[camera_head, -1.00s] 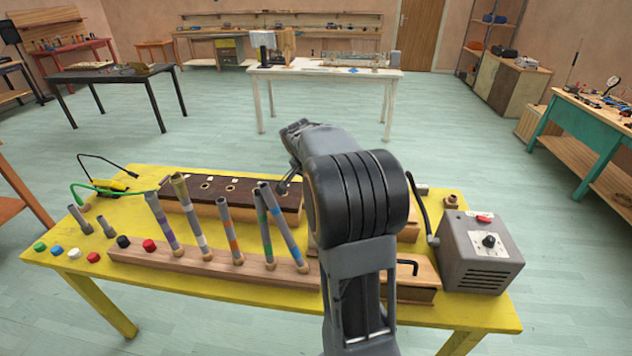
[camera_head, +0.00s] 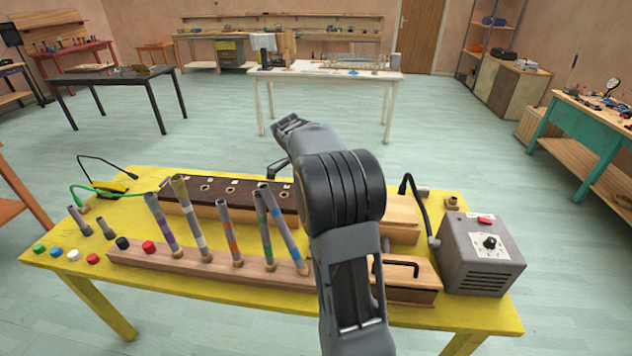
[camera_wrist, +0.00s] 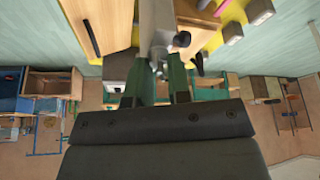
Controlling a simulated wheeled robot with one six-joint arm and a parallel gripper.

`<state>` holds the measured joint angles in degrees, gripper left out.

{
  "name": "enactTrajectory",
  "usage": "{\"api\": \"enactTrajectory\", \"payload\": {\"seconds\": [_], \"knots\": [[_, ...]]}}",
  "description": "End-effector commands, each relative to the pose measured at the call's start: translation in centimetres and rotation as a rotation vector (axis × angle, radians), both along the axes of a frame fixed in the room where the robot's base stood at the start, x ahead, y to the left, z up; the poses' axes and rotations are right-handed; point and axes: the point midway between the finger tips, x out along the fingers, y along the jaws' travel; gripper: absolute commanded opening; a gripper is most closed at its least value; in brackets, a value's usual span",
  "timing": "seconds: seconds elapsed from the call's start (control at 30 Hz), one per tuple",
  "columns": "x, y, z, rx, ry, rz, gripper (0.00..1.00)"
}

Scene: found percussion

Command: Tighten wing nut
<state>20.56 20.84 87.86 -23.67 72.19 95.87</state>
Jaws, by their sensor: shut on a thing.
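My gripper (camera_wrist: 158,82) is in the wrist view, with dark green fingers either side of a small grey metal piece, which appears to be the wing nut (camera_wrist: 159,66). The fingers are shut on it. The nut's wings are too small and dark to make out clearly. A light grey bar (camera_wrist: 157,18) runs from the top of the wrist view down to it. A round dark knob (camera_wrist: 181,39) sits just to the right of the bar. In the head view my arm hides the fingers and the nut.
The yellow table (camera_head: 190,313) holds a wooden rail (camera_head: 200,268) with several leaning tubes, left of my arm. A dark-topped block (camera_head: 235,190) lies behind them. A wooden box with a black handle (camera_head: 400,264) and a grey box (camera_head: 480,262) stand on the right.

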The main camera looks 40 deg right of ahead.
Motion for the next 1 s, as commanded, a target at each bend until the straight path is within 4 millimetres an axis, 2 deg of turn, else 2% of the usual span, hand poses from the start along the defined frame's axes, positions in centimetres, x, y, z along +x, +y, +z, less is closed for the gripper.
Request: {"api": "enactTrajectory", "payload": {"seconds": [0.33,0.43,0.47,0.77,1.0], "knots": [[0.09,-0.11,0.08,-0.004,-0.004,-0.043,0.00],[0.13,-0.14,0.18,-0.002,-0.004,-0.110,0.00],[0.12,-0.13,0.14,-0.003,-0.005,-0.130,0.19],[0.07,-0.02,0.03,-0.001,-0.003,-0.122,0.48],[0.07,0.02,0.08,-0.001,-0.002,-0.122,0.48]]}}
